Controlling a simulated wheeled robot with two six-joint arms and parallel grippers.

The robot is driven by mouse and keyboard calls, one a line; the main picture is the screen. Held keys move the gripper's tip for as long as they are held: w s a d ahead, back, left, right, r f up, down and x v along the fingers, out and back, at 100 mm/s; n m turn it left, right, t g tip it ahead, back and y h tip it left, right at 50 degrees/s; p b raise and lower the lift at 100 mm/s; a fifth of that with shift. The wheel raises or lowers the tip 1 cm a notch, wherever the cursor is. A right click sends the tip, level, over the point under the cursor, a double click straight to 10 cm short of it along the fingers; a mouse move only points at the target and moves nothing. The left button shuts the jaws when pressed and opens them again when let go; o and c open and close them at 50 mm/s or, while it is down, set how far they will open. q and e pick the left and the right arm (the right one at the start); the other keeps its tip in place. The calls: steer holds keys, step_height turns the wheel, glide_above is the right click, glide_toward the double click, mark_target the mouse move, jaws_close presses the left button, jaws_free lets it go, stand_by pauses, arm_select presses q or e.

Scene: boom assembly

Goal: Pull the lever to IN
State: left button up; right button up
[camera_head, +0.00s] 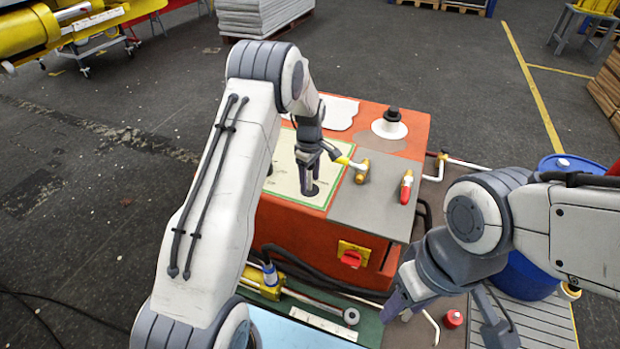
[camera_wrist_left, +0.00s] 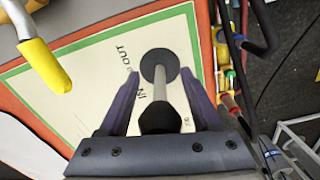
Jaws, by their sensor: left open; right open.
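The lever (camera_wrist_left: 159,90) shows in the left wrist view as a pale rod with a black disc at its far end and a black knob at its near end. It stands on a cream panel (camera_wrist_left: 95,85) with a green border, printed "OUT" and "IN". My left gripper (camera_head: 308,180) is open over this panel on the orange box. Its fingers (camera_wrist_left: 160,85) lie on either side of the lever, with gaps visible; contact cannot be told. In the head view the gripper partly hides the lever. My right gripper (camera_head: 445,318) is open and empty at the lower right.
A red knob (camera_head: 351,259) is on the box front. A blue barrel (camera_head: 525,275) stands at right.

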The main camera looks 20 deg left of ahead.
arm_select(q)
jaws_close()
stand_by(1.4)
